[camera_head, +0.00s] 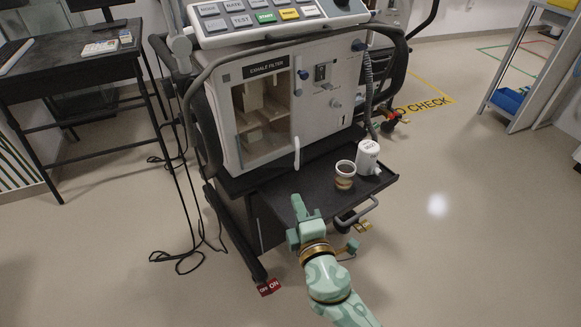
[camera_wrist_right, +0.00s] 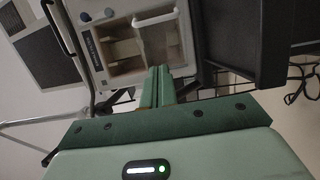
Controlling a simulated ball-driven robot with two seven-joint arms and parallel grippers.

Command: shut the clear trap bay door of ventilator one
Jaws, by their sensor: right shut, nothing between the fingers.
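Ventilator one (camera_head: 312,85) stands in the middle of the head view, with a bay under the label "EXHALE FILTER". The clear trap bay door (camera_head: 262,120) shows its inner shelves through it; a white bar handle (camera_head: 297,153) is at its lower right. I cannot tell whether the door is fully flush. In the right wrist view the bay (camera_wrist_right: 125,50) and handle (camera_wrist_right: 154,18) lie beyond my fingers. My right gripper (camera_head: 297,200) is shut and empty, below the handle and apart from it; its fingers also show in the wrist view (camera_wrist_right: 157,72). My left gripper is out of view.
A dark shelf (camera_head: 315,183) juts from the ventilator, right by my right gripper. A cup (camera_head: 345,175) and a white container (camera_head: 367,157) stand on it. Cables (camera_head: 180,255) lie on the floor at left.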

